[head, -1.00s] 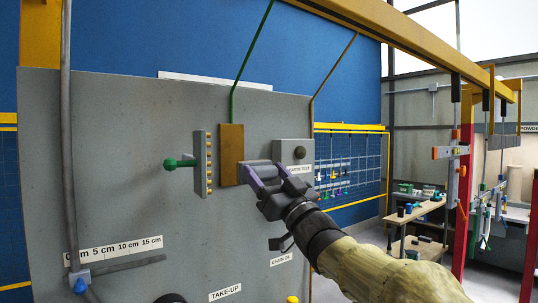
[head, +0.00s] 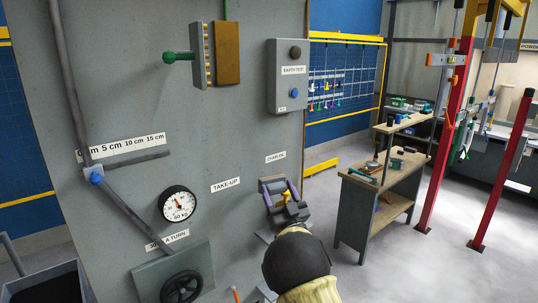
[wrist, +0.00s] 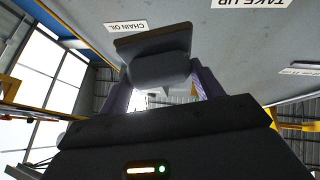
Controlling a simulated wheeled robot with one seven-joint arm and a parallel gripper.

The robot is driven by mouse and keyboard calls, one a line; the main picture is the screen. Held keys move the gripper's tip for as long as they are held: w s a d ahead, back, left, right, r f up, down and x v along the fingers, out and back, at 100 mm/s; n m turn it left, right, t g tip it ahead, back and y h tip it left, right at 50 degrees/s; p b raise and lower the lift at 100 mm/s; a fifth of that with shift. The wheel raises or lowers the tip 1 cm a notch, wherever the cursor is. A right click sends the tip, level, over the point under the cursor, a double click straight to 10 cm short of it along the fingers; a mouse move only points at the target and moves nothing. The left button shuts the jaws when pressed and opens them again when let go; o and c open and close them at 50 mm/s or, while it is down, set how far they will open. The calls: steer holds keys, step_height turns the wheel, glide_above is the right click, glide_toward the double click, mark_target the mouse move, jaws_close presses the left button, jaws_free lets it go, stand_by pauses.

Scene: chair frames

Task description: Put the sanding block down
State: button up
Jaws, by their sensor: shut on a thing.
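The sanding block (wrist: 155,58) is a dark grey block with a rounded body and a flat, brownish-grey plate along one side. In the wrist view it sits between the two purple fingers of my gripper (wrist: 160,85), which is shut on it. In the head view my gripper (head: 276,187) is low in front of the grey panel, below the "CHAIN OIL" label. Only a small dark part of the block (head: 272,180) shows there at the fingertips. Whether the block touches anything is not clear from these views.
The grey panel (head: 240,130) carries a dial gauge (head: 178,204), a handwheel (head: 182,287) and a grey earth-test box (head: 287,75). A workbench (head: 385,175) with several small items stands to the right. Red posts (head: 505,170) stand further right, with open floor between.

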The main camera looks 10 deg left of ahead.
steer(key=s+d+f+m+t+h, duration=0.25)
steer(key=d+f+h, duration=0.35)
steer(key=f, duration=0.6)
steer(key=s+d+f+m+t+h, duration=0.1)
steer(key=s+d+f+m+h, duration=0.15)
steer(key=d+f+h, duration=0.65)
steer(key=s+d+f+m+h, duration=0.2)
steer(key=s+d+f+h, duration=0.1)
steer(key=s+d, duration=0.3)
steer(key=s+d+f+m+h+b, duration=0.1)
steer(key=s+d+f+m+h, duration=0.2)
steer(key=s+d, duration=0.3)
steer(key=s+f, duration=0.1)
steer(key=s, duration=0.3)
steer(key=shift+d, duration=0.25)
steer(key=shift+w+r+g, duration=0.1)
steer(key=shift+w+g, duration=0.1)
steer(key=shift+g, duration=0.05)
